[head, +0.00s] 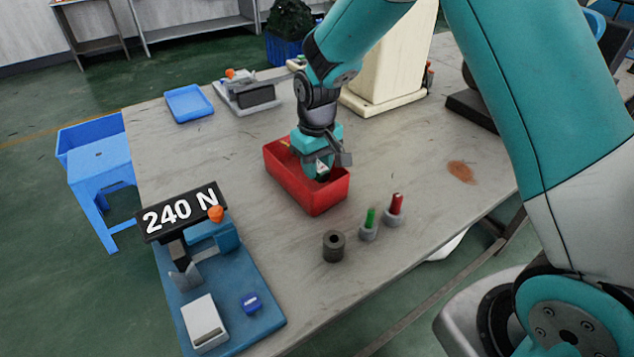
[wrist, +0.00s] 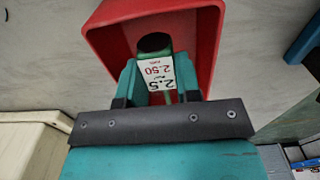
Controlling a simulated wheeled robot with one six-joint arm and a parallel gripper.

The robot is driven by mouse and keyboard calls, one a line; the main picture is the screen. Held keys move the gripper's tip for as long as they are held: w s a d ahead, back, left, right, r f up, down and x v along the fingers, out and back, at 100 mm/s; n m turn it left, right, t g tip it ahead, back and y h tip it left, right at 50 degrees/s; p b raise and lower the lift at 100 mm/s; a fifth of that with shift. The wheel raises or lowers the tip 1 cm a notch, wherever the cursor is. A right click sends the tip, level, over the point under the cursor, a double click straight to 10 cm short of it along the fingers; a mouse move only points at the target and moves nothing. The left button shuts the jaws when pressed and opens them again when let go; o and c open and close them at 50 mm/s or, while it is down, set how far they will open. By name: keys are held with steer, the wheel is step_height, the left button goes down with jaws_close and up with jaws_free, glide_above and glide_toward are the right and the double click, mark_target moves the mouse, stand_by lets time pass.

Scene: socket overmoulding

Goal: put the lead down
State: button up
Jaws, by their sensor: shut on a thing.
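My gripper (head: 320,172) is over the red bin (head: 293,187), its fingertips down inside the bin's opening. In the wrist view, my gripper (wrist: 158,88) is shut on a green lead (wrist: 167,52) with a dark round end and a white label reading 2.5 and 2.50. The lead's dark end points into the red bin (wrist: 206,38). I cannot tell whether the lead touches the bin floor. In the head view the lead is mostly hidden by my gripper.
A blue press fixture (head: 262,318) with a 240 N display (head: 180,212) stands at the front left. A dark cylinder (head: 333,246), a green-topped holder (head: 369,224) and a red-topped holder (head: 395,210) stand near the front edge. A blue tray (head: 188,103) lies at the back left.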

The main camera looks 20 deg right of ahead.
mark_target(317, 182)
steer(key=shift+f, duration=2.55)
steer(key=shift+f, duration=0.1)
steer(key=o, duration=1)
step_height(317, 182, up, 12)
steer(key=shift+f, duration=0.2)
steer(key=s+a+r+n+y, duration=0.1)
steer(key=s+r, duration=0.3)
steer(key=s, duration=0.5)
steer(key=s+a+r+n+y, duration=0.1)
steer(key=s+a+r, duration=0.2)
steer(key=s, duration=0.6)
steer(key=s+a+r+n+y, duration=0.1)
steer(key=s+a+r+y, duration=0.1)
steer(key=s+r, duration=0.3)
steer(key=s, duration=0.4)
steer(key=shift+s+n, duration=0.2)
steer(key=shift+n, duration=0.2)
steer(key=shift+d, duration=0.1)
